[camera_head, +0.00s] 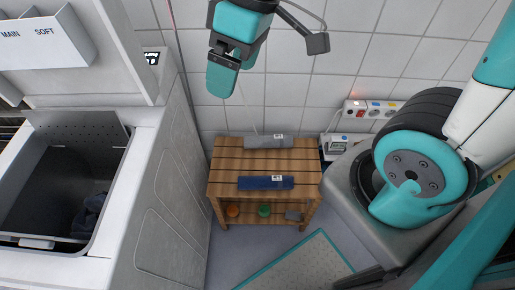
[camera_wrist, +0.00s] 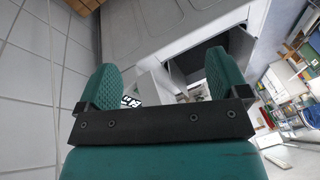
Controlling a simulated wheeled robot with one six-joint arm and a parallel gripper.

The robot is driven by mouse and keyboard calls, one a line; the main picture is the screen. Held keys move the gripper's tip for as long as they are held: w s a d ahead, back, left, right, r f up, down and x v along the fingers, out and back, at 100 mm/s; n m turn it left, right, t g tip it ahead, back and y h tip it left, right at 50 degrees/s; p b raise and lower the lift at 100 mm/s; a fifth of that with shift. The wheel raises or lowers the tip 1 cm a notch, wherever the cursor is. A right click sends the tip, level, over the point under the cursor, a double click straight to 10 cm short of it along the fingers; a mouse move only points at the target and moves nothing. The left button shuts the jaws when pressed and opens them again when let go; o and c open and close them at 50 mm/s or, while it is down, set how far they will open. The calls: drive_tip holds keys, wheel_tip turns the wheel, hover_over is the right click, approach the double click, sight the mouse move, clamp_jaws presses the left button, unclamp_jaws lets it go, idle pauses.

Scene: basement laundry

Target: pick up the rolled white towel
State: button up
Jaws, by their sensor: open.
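A wooden bench (camera_head: 228,165) stands against the tiled wall in the head view. At the back of its top lies a pale grey-white roll (camera_head: 262,142) with a small label, which looks like the rolled white towel. A dark blue roll (camera_head: 258,183) with a label lies at the front of the same top. My gripper (camera_head: 222,80) is above and to the left of the bench, well apart from both rolls. In the wrist view my gripper (camera_wrist: 162,82) has its two teal fingers wide apart with nothing held between them. Neither roll can be made out in the wrist view.
A white top-loading washer (camera_head: 170,215) with an open tub stands left of the bench. An orange item (camera_head: 232,210) and a green item (camera_head: 264,210) sit on the lower shelf. A socket strip (camera_head: 372,110) is on the wall at right. A teal-edged mat (camera_head: 300,265) lies in front.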

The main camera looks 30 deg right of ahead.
drive_tip(key=w+d+f+n+h+b, duration=0.1)
drive_tip(key=w+d+f+b, duration=0.2)
drive_tip(key=w+f, duration=0.3)
drive_tip(key=w+d+f+b, duration=0.3)
drive_tip(key=w+f, duration=0.2)
drive_tip(key=f, duration=0.3)
drive_tip(key=n+h+b, duration=0.3)
drive_tip(key=b, duration=0.5)
hover_over(269, 137)
wheel_tip(269, 137, down, 25)
drive_tip(key=f+b, duration=0.1)
drive_tip(key=f, duration=0.4)
drive_tip(key=f+b, duration=0.1)
drive_tip(key=f, duration=0.5)
drive_tip(key=shift+a, duration=0.2)
drive_tip(key=shift+w+d+f+b, duration=0.1)
drive_tip(key=shift+f+b, duration=0.25)
drive_tip(key=shift+f, duration=1.15)
drive_tip(key=shift+w+d+f+b, duration=0.1)
drive_tip(key=shift+f+b, duration=0.2)
drive_tip(key=shift+f, duration=1.2)
drive_tip(key=shift+c, duration=0.2)
drive_tip(key=c, duration=1)
